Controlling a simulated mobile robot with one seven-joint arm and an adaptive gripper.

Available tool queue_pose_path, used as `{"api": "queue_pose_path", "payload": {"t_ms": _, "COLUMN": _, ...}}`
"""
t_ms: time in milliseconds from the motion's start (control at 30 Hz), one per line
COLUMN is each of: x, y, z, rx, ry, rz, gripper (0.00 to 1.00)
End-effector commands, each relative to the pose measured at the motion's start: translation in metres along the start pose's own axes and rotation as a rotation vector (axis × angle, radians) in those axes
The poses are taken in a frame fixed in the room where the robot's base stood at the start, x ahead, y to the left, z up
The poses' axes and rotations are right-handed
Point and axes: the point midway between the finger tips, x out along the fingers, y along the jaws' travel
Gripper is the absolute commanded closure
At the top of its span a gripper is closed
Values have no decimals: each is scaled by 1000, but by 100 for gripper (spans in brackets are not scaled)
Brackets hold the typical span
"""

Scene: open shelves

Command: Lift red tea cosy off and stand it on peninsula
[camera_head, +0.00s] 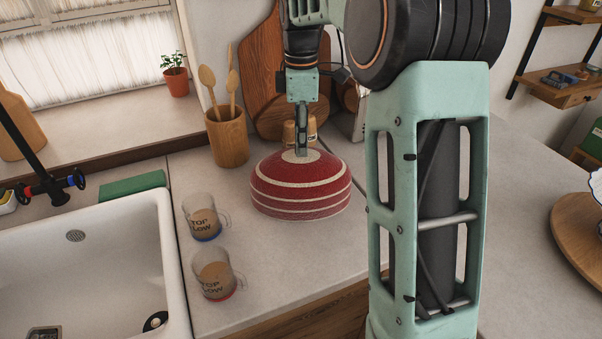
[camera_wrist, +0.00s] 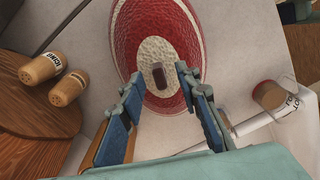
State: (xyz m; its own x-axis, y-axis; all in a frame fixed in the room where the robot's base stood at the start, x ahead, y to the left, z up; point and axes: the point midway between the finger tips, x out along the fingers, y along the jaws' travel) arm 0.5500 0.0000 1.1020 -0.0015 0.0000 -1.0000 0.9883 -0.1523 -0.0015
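The red tea cosy (camera_head: 300,184), a dome with cream bands and a cream top, stands on the pale worktop beyond the two glass mugs. In the wrist view, the cosy (camera_wrist: 145,45) has a small dark red tab (camera_wrist: 160,75) on its cream top. My gripper (camera_head: 301,150) points down at the top of the cosy. In the wrist view my gripper (camera_wrist: 159,75) has its fingers apart on either side of the tab, with gaps visible. Whatever is under the cosy is hidden. Pale worktop (camera_head: 520,285) extends on the right; I cannot tell whether it is the peninsula.
Two glass mugs (camera_head: 204,222) (camera_head: 215,275) stand near the white sink (camera_head: 85,265). A wooden utensil pot (camera_head: 228,137) and boards (camera_head: 270,75) are behind. Two shakers (camera_wrist: 40,68) (camera_wrist: 70,88) are near the cosy. A round wooden board (camera_head: 572,228) is at the right edge.

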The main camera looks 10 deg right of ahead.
Motion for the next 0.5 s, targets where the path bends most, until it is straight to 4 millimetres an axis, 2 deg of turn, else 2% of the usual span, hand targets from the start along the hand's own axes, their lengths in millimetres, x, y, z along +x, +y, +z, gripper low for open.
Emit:
{"api": "queue_pose_path", "payload": {"t_ms": 233, "x": 2, "y": 0, "z": 0, "rx": 0, "ry": 0, "rz": 1, "gripper": 70}}
{"api": "queue_pose_path", "payload": {"t_ms": 500, "x": 2, "y": 0, "z": 0, "rx": 0, "ry": 0, "rz": 1, "gripper": 99}}
